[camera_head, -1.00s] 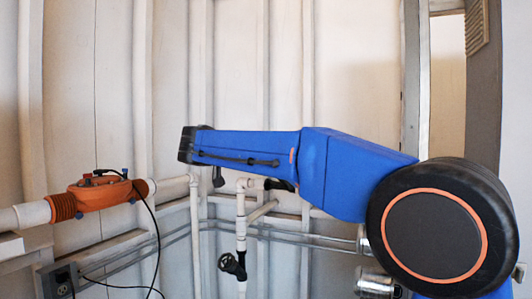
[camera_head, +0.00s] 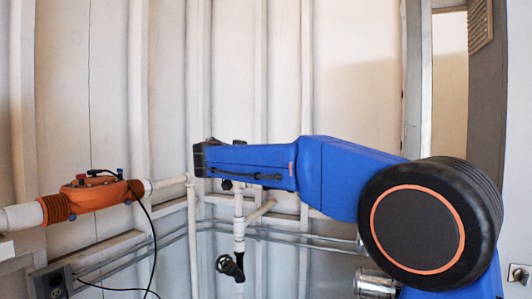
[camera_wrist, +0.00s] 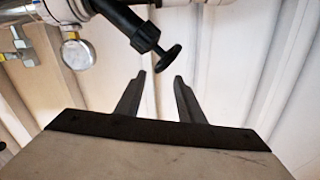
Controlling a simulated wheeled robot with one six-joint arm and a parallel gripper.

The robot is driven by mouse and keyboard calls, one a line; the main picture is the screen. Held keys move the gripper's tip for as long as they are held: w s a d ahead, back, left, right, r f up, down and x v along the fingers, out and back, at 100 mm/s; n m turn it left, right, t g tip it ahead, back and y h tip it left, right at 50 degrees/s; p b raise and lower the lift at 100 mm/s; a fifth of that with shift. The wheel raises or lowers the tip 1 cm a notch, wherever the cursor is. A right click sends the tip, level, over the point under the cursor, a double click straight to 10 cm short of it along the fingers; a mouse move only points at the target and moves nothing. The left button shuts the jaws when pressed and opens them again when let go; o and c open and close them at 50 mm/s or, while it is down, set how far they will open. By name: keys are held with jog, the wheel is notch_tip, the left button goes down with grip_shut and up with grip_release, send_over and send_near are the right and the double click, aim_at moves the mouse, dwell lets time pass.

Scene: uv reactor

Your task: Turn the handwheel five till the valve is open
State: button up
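A black handwheel (camera_wrist: 168,54) on a black valve stem (camera_wrist: 143,34) is in the upper middle of the wrist view. My gripper (camera_wrist: 161,77) is open, with its two dark fingers apart and nothing between them. The fingertips are just below the handwheel in the picture; I see no contact. In the head view a black handwheel (camera_head: 230,266) sits on a white vertical pipe (camera_head: 239,225) below my arm. My gripper is hidden there. No number is legible, so I cannot tell which wheel is five.
A round gauge (camera_wrist: 78,53) with brass fittings is at the upper left of the wrist view. In the head view an orange unit (camera_head: 95,194) with a hanging black cable is on the left pipe. Grey conduits (camera_head: 300,239) run along the pale panelled wall.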

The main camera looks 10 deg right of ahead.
jog(key=x, duration=0.7)
jog(key=shift+w+d, duration=0.3)
jog(key=shift+c, duration=0.3)
grip_shut()
